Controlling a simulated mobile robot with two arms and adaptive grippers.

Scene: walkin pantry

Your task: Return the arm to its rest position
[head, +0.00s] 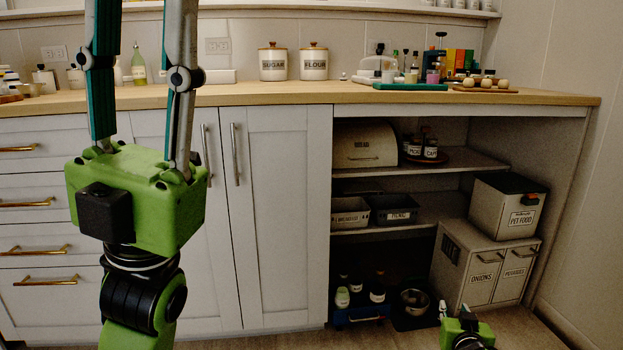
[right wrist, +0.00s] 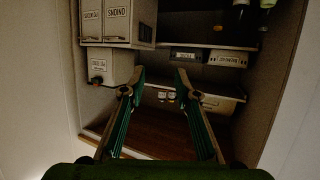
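My left gripper (head: 141,40) is large at the left of the head view. Its two fingers point up, well apart, and their tips run out of frame. My right gripper (head: 462,325) shows only partly at the bottom edge of the head view, low in front of the storage bins. In the right wrist view, which looks upside down, its fingers (right wrist: 158,82) are spread with nothing gripped between them. They point into the open shelf bay, and no contact with anything there shows.
The open bay holds a bread box (head: 365,146), a pet food box (head: 508,207) and an onions bin (head: 465,273). Jars and canisters stand on the wooden counter (head: 350,94). Closed drawers and doors (head: 285,220) are behind my left gripper. Some floor shows at lower right.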

